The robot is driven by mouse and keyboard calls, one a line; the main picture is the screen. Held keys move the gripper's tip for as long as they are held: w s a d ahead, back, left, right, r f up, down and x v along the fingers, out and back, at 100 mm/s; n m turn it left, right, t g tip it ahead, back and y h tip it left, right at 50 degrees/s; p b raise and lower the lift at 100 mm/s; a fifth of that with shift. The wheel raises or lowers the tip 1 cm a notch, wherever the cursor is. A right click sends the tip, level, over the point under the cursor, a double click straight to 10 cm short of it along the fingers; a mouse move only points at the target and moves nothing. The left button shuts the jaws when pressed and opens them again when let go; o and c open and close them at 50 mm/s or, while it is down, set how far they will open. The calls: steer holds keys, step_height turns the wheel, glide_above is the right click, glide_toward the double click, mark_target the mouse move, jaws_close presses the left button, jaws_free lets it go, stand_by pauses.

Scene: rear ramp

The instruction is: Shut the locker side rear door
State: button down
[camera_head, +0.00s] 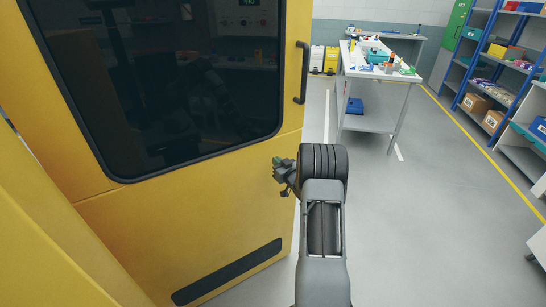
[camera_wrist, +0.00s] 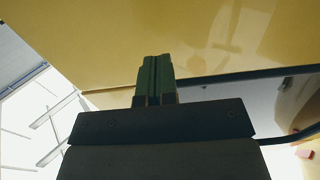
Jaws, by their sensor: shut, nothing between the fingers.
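A yellow door (camera_head: 200,215) with a large dark window (camera_head: 170,80) fills the left of the head view. A dark vertical handle (camera_head: 302,72) sits near its right edge, and a black strip (camera_head: 228,271) runs along its lower part. The door stands at an angle to the yellow panel (camera_head: 45,235) at lower left. My gripper (camera_head: 278,163) is beside the door's right edge, below the handle. In the wrist view the green fingers (camera_wrist: 155,75) are together and empty, pointing at a yellow surface (camera_wrist: 140,30). I cannot tell whether they touch it.
A workbench (camera_head: 375,70) with small items stands at the back. Blue shelving (camera_head: 490,75) with boxes lines the right, and a green cabinet (camera_head: 455,38) stands behind it.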

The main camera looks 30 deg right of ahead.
mark_target(269, 155)
steer(key=shift+w+p, duration=0.3)
steer(key=shift+w, duration=1.4)
